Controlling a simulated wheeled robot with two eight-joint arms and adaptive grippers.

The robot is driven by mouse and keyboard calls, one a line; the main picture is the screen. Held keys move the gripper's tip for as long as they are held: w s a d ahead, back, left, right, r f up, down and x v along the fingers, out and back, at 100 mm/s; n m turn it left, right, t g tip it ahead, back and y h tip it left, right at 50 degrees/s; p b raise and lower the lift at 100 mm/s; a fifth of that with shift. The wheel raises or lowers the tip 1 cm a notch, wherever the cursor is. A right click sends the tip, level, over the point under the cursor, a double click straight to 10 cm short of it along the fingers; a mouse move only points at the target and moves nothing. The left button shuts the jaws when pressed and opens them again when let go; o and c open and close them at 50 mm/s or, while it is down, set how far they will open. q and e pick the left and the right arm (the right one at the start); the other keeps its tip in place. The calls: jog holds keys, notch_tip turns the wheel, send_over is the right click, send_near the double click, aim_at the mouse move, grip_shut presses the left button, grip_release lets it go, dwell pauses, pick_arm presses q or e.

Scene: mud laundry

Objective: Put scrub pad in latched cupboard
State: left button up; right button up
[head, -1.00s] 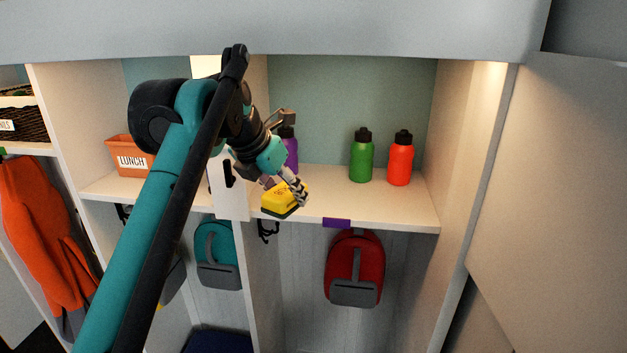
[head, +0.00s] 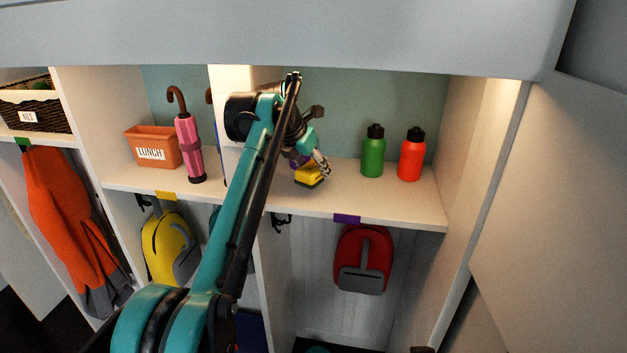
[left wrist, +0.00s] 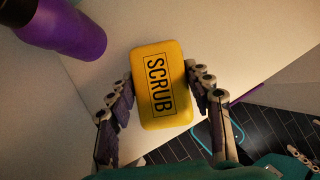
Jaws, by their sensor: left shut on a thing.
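The scrub pad (head: 309,176) is a yellow block with a dark base, at the shelf in the middle bay in the head view. The left wrist view shows its yellow face (left wrist: 161,84) with the word SCRUB. My left gripper (head: 316,166) is shut on it, one finger along each long side. The pad is near the shelf's front edge; I cannot tell whether it touches the shelf. I cannot make out which part is the latched cupboard.
A purple bottle (left wrist: 65,27) stands close to the pad, mostly hidden in the head view. Green (head: 373,152) and red (head: 411,156) bottles stand to the right on the shelf (head: 400,202). A pink umbrella (head: 189,148) and orange LUNCH bin (head: 152,147) are left. A large grey panel (head: 560,190) fills the right.

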aim_at(313, 192)
pick_arm(q)
jog(key=shift+s+f, duration=0.15)
jog(key=shift+f, duration=0.25)
notch_tip(313, 192, down, 2)
jog(key=shift+f, duration=0.15)
jog(key=shift+w+f+p, duration=0.35)
jog(key=shift+f+p, duration=0.1)
jog(key=shift+p, duration=0.1)
jog(key=shift+f, duration=0.1)
jog(key=shift+f, duration=0.1)
jog(key=o, duration=1.2)
jog(key=shift+o, duration=0.2)
